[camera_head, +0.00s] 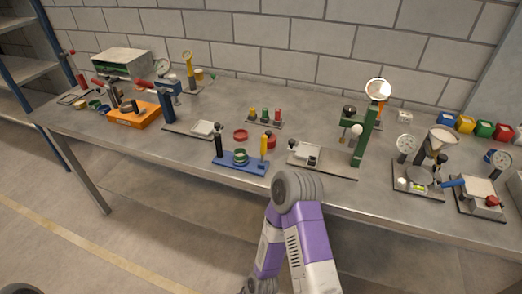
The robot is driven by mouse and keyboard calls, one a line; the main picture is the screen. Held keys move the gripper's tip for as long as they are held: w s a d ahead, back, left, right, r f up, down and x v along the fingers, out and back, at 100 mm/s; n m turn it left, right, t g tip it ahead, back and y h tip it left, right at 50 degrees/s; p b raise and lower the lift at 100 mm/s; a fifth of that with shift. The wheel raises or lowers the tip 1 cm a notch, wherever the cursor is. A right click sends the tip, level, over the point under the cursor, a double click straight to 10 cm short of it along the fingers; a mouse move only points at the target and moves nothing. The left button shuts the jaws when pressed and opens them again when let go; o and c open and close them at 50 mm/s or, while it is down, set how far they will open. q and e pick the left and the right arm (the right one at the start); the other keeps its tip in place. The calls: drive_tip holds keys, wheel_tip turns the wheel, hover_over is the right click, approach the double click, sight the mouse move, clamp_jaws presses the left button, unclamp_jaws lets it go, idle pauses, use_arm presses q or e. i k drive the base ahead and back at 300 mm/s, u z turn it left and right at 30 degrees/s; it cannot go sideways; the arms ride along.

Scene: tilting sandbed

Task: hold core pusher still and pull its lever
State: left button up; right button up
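Nothing in view is labelled, so I cannot tell for certain which device is the core pusher. A small blue-based device (241,168) stands near the front edge of the table, with a black-handled upright at its left, a green round part in its middle and a yellow upright at its right. Another device (478,192) at the far right has a dark base, a pale block, a blue handle and a red knob. One purple and white arm of mine rises at the bottom centre, its grey joint close to the table's front edge. Neither gripper's fingers show.
The long grey table (340,118) stands against a block wall. A green column with a round dial (378,89) and a gauge-and-funnel device (420,175) stand right of centre. An orange tray (135,115) is at left, and coloured bins (484,129) are at the right back.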

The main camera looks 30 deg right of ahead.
sight(263, 139)
drive_tip(key=u, duration=0.95)
drive_tip(key=i, duration=1.4)
drive_tip(key=z, duration=3.2)
